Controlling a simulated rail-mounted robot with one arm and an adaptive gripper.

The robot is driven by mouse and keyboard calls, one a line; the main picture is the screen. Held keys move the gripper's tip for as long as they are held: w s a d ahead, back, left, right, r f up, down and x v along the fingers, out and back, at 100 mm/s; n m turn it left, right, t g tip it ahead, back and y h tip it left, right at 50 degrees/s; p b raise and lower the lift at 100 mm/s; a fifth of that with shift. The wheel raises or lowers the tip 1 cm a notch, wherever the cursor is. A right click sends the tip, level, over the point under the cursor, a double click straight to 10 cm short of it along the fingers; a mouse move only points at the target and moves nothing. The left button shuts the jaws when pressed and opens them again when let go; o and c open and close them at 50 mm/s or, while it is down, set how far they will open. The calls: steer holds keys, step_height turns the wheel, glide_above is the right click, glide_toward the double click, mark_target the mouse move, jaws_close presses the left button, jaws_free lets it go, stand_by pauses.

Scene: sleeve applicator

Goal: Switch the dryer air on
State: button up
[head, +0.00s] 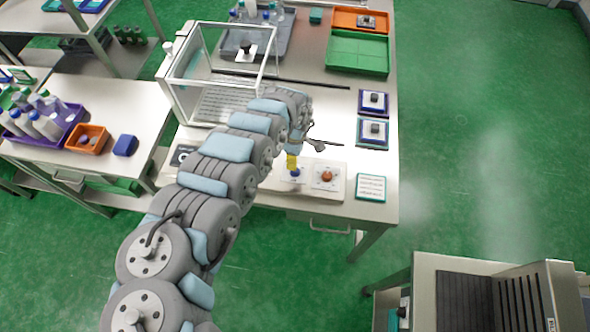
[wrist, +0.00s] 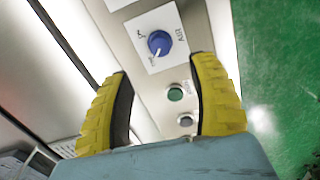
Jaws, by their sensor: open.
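A blue dial knob (wrist: 159,43) sits on a white square plate on a pale panel. Lettering beside it seems to read AIR, and a white pointer mark shows on the knob; I cannot read the position marks. In the head view the blue knob (head: 295,173) is at the front of the bench, left of an orange-red knob (head: 327,176). My gripper (wrist: 163,72) is open and empty, its yellow fingers apart, with the knob ahead of and between the fingertips. In the head view, a yellow finger of my gripper (head: 292,161) shows just above the blue knob.
A green button (wrist: 175,94) and a grey round part (wrist: 186,120) lie on the panel between my fingers. A clear-walled box (head: 222,75) stands behind left. Orange (head: 360,19) and green (head: 357,53) trays sit at the back right.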

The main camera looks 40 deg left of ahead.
steer(key=shift+f+b, duration=1.1)
steer(key=shift+f, duration=3.65)
jaws_close()
